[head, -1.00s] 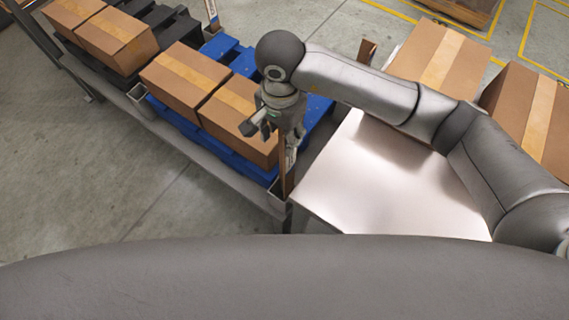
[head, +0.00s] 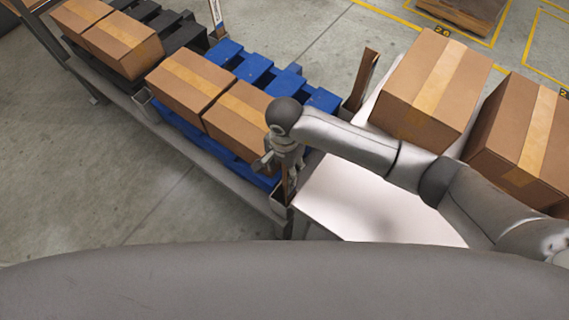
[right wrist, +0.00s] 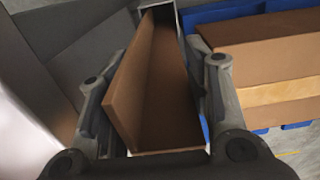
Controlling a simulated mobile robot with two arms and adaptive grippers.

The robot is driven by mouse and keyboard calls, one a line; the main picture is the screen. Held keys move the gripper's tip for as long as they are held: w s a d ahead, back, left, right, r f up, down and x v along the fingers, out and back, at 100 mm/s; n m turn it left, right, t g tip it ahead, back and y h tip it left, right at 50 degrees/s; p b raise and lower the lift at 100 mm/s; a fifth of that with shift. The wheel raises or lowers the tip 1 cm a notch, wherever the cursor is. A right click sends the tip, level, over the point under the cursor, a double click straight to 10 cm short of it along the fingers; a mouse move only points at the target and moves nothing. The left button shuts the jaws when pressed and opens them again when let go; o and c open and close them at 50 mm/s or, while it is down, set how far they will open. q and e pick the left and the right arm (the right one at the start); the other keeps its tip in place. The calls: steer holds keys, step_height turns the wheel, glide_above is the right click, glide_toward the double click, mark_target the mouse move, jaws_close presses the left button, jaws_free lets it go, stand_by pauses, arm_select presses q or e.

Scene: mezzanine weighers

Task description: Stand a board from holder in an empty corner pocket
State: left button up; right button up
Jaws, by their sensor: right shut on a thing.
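My right gripper (head: 284,168) is shut on a brown L-shaped board (right wrist: 142,85), held about upright. The board also shows below the gripper in the head view (head: 286,190). Its lower end is at the grey corner pocket (head: 279,210) at the blue pallet's near right corner. The pocket's rim shows at the top of the right wrist view (right wrist: 178,15). How deep the board sits is hidden. The near left corner pocket (head: 143,96) looks empty. Another brown board (head: 362,78) stands at the far right corner. My left gripper is not in view.
Cartons (head: 190,80) stand on the blue pallet (head: 255,68), close beside the gripper. A pale table (head: 350,205) lies right of the pocket, under my right arm. Large cartons (head: 432,85) stand behind it. A black pallet (head: 170,35) with cartons is at upper left.

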steer(key=shift+f+b, duration=0.25)
steer(key=shift+b, duration=0.05)
steer(key=o, duration=1.3)
steer(key=shift+r, duration=0.1)
step_height(320, 180, up, 12)
steer(key=shift+r+b, duration=0.15)
steer(key=shift+b, duration=0.3)
